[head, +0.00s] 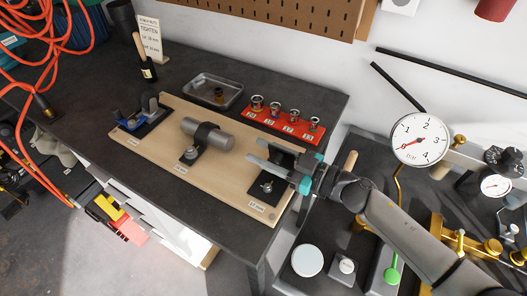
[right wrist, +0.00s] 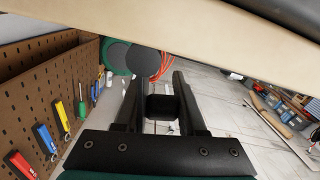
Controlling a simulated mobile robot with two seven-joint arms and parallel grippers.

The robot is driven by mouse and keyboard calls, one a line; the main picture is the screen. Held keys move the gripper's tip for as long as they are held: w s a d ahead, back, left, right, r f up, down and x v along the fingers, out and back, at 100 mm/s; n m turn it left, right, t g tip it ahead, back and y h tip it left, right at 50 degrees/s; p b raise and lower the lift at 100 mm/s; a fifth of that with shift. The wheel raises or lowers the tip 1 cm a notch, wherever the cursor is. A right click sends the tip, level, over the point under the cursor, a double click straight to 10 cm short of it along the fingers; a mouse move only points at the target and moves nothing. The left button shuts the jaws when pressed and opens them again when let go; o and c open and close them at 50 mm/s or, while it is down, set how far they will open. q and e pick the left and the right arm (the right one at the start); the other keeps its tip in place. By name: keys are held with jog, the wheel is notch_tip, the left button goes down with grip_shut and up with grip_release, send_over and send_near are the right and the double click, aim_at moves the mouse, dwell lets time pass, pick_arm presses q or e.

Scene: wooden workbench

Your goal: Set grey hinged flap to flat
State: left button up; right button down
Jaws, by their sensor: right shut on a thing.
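My right gripper (head: 264,156) comes in from the right over the right end of the wooden board (head: 227,190). Its two fingers point left, level with a black base plate (head: 267,184) that carries a small metal knob. In the right wrist view the fingers (right wrist: 160,95) are apart around a dark block (right wrist: 163,107). I take this block for part of the grey hinged flap, though the gripper hides most of it in the head view and its angle cannot be read. My left gripper is not in view.
A grey cylinder (head: 217,138) sits in a black clamp left of the fingers. A blue-and-black fixture (head: 135,120) stands at the board's left end. A red socket rack (head: 283,124) and metal tray (head: 213,91) lie behind. A pressure gauge (head: 419,138) is to the right.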

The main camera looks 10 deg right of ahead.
jog(key=shift+s+a+f, duration=0.15)
jog(key=shift+s, duration=0.05)
dwell(0.6)
jog(key=shift+w+r+m+p, duration=0.2)
jog(key=shift+m+p, duration=0.3)
jog(key=shift+p, duration=0.3)
jog(key=shift+w+d+r+m+p, duration=0.2)
jog(key=shift+w+d+m+p, duration=0.2)
jog(key=shift+m+p, duration=0.75)
jog(key=shift+w+d+m+p, duration=0.3)
jog(key=shift+w+m+p, duration=0.1)
jog(key=shift+m+p, duration=0.45)
jog(key=shift+w+d+f+m+p, duration=0.15)
jog(key=shift+w+m+p, duration=0.1)
jog(key=shift+m, duration=0.25)
jog(key=shift+w+d+m+p, duration=0.1)
jog(key=shift+m+p, duration=0.1)
jog(key=shift+m, duration=0.3)
jog(key=c, duration=0.6)
grip_release()
jog(key=shift+c, duration=0.2)
jog(key=shift+o, duration=0.4)
jog(key=shift+w+d, duration=0.1)
